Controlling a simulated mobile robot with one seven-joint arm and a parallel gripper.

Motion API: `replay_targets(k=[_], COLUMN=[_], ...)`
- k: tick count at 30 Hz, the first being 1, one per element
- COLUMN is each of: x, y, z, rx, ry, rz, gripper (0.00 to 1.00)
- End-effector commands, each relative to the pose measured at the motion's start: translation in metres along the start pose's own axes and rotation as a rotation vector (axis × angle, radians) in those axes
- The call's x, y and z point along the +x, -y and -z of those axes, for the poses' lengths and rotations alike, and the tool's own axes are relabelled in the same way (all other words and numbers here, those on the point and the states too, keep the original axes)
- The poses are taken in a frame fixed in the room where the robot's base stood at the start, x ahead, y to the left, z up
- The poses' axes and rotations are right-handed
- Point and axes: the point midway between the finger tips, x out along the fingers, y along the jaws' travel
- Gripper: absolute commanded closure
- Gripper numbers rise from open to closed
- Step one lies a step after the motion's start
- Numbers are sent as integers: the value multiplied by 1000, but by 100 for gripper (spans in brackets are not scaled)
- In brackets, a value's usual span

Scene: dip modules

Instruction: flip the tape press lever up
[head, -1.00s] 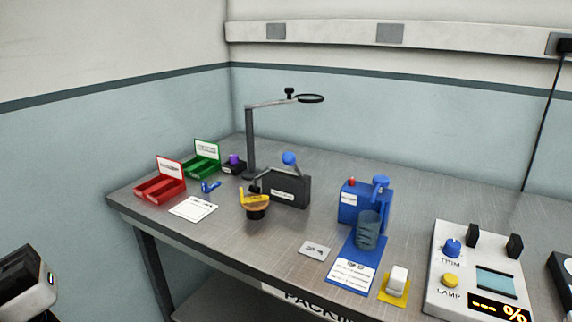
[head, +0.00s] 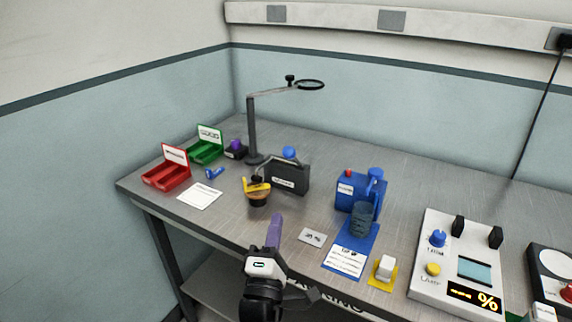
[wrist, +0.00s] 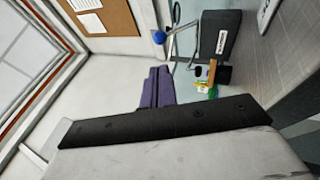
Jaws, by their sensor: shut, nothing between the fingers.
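The tape press, a dark grey box (head: 288,178) with a white label, stands on the bench in the head view. Its thin grey lever carries a blue ball knob (head: 289,153), seen just above the box. In the wrist view the knob (wrist: 159,38), the lever and the box (wrist: 220,36) appear sideways beyond my fingers. My gripper (head: 276,222) has purple fingers, also visible in the wrist view (wrist: 158,84). It is shut and empty, over the front edge of the bench, apart from the press and lever.
A yellow-topped round item (head: 257,192) sits just left of the press front. A magnifier stand (head: 252,130) rises behind. A blue dispenser (head: 352,190) stands to the right, red (head: 166,180) and green (head: 206,152) bins to the left. A small card (head: 312,237) lies on the bench.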

Motion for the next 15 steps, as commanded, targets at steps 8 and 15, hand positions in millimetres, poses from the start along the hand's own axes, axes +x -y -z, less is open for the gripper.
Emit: replay_targets(k=[8,15], x=[0,8], y=[0,2], z=[0,0], rx=[1,3], ry=[0,4], rz=[-1,-6], gripper=[100,100])
